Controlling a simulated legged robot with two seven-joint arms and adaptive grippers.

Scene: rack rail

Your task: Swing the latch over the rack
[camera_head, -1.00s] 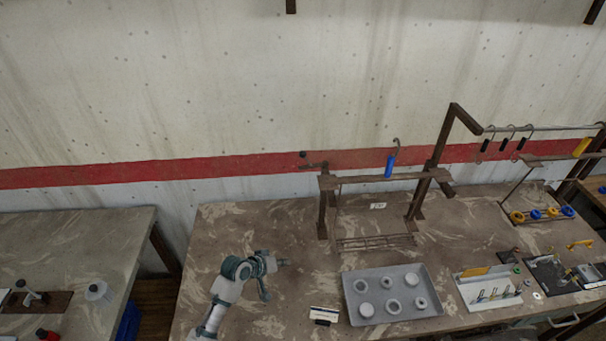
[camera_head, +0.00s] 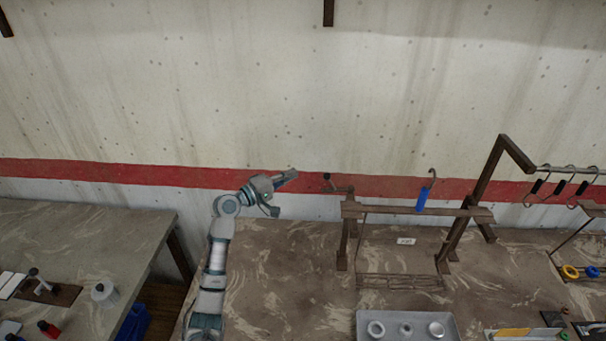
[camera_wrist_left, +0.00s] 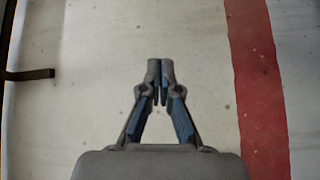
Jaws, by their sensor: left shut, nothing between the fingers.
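The rack (camera_head: 372,209) is a brown frame with a flat top rail, standing on the middle table. The latch (camera_head: 340,189) is a short dark bar with a black knob at its left end. It sticks out to the left from the rack's left top corner, not across the rail. A blue-handled hook tool (camera_head: 422,198) sits upright at the rail. My left gripper (camera_head: 292,175) is raised left of the latch knob, apart from it in the picture. The wrist view shows its fingers (camera_wrist_left: 160,70) shut together and empty, with the wall behind. My right gripper is not in view.
A grey tray (camera_head: 449,325) with round parts lies in front of the rack. A tall brown post (camera_head: 487,182) stands at the rack's right, near hanging hooks (camera_head: 560,186). The table (camera_head: 290,270) left of the rack is clear. A second table (camera_head: 90,235) stands farther left.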

